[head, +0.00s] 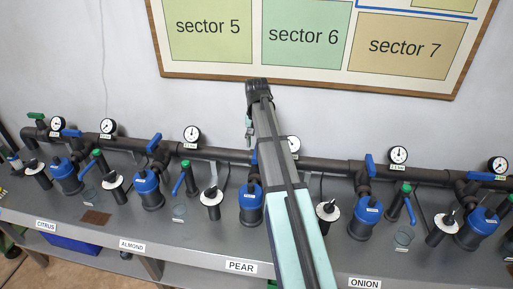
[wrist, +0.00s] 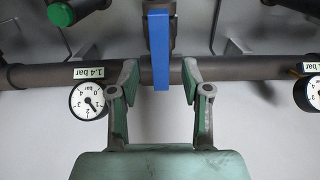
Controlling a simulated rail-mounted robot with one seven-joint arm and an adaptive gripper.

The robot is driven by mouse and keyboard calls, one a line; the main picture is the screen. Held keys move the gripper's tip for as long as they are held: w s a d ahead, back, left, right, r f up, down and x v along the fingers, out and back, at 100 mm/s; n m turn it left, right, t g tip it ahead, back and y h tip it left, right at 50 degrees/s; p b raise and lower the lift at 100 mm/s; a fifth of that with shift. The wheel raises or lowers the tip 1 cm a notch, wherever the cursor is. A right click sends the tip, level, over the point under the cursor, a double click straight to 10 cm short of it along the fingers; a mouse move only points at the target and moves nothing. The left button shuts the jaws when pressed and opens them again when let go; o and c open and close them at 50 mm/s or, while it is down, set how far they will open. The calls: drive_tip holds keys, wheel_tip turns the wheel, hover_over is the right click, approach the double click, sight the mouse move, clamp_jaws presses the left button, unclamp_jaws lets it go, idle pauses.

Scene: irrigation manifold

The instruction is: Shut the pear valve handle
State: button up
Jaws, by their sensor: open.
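The pear valve handle is a blue lever (wrist: 159,45). In the wrist view it runs straight up and down the picture, across the dark manifold pipe (wrist: 250,68). My gripper (wrist: 160,80) is open, with one green-padded finger on each side of the lever's lower end and a gap on both sides. In the head view only a sliver of the handle (head: 254,157) shows beside my arm, above the blue pear filter (head: 251,205) and the PEAR label (head: 240,266). My fingers are not clear there.
A pressure gauge (wrist: 88,100) sits left of my fingers in the wrist view, another (wrist: 315,93) at the right edge. A green knob (wrist: 62,14) is at upper left. Similar valves and filters for almond (head: 147,188) and onion (head: 367,212) stand either side along the bench.

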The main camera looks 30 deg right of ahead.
drive_tip(key=shift+f+p, duration=0.35)
drive_tip(key=shift+f, duration=1.6)
clamp_jaws()
